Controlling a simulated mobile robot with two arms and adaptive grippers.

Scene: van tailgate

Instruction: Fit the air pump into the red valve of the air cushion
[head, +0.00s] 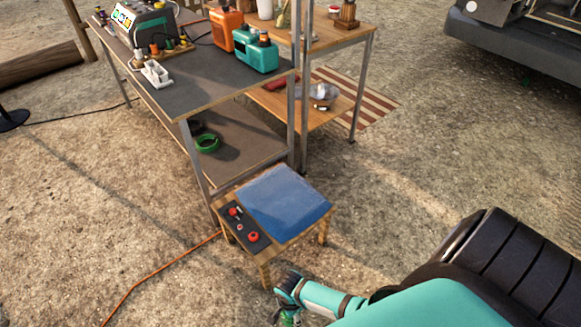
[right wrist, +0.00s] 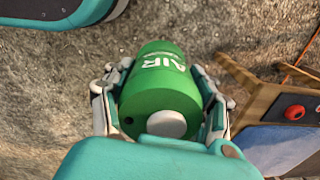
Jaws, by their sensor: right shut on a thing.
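The blue air cushion (head: 285,202) lies on a small wooden stool (head: 262,255), and part of it shows in the right wrist view (right wrist: 280,148). Beside it, a dark panel (head: 241,227) carries a red valve (head: 253,237) at the near end and another small red part (head: 235,212) at the far end. A red knob-like part (right wrist: 294,112) shows in the right wrist view. My right gripper (right wrist: 160,100) is shut on the green air pump (right wrist: 158,85), marked AIR, its fingers on both sides. In the head view my right gripper (head: 287,308) is in front of the stool, apart from the valve. My left gripper is out of view.
A dark-topped workbench (head: 190,80) with several devices stands behind the stool. A green ring (head: 207,143) lies on its lower shelf. A wooden shelf unit (head: 330,40) stands beside it. An orange cable (head: 150,275) runs along the ground. Open ground lies left.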

